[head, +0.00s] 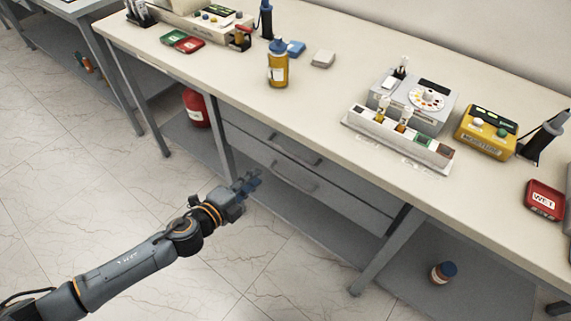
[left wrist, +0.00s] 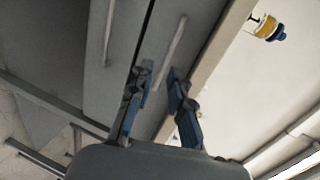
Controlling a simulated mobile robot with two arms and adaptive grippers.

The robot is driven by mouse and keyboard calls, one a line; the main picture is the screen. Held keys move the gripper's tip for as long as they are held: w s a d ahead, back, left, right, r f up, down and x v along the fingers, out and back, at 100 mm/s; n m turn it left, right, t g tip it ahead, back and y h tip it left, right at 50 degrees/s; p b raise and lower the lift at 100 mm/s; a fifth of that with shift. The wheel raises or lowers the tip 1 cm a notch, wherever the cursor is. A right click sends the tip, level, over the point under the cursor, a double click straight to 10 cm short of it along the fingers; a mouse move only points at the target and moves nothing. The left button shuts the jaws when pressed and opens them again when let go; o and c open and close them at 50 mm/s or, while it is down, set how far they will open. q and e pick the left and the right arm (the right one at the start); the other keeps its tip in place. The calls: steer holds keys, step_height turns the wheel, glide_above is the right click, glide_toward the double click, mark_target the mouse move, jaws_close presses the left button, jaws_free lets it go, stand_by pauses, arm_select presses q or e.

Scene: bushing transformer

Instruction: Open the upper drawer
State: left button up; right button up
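The upper drawer (head: 262,137) is a grey drawer under the bench top, with a dark bar handle (head: 298,149). It looks closed. The lower drawer (head: 338,203) sits below it with its own bar handle (head: 294,181). My left gripper (head: 254,180) is in front of the left part of the drawers, empty. In the left wrist view its two blue-padded fingers (left wrist: 160,76) are apart. The upper handle (left wrist: 172,48) lies ahead of them, its near end showing between the fingertips; I cannot tell the remaining distance. My right gripper is not in view.
The bench top (head: 330,86) carries a yellow bottle (head: 278,66), a grey device (head: 412,98) and a yellow meter (head: 486,132). A bench leg (head: 222,142) stands left of the drawers. A red container (head: 197,108) and a small brown bottle (head: 443,272) are below the top.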

mark_target(289, 154)
arm_select(q)
steer(key=shift+m+h, duration=0.5)
steer(key=shift+m, duration=0.1)
steer(key=x, duration=0.4)
steer(key=d+r+x, duration=0.1)
steer(key=x, duration=0.8)
steer(key=shift+s+d+r, duration=0.2)
steer(key=shift+d+r, duration=0.05)
steer(key=shift+d, duration=0.1)
jaws_close()
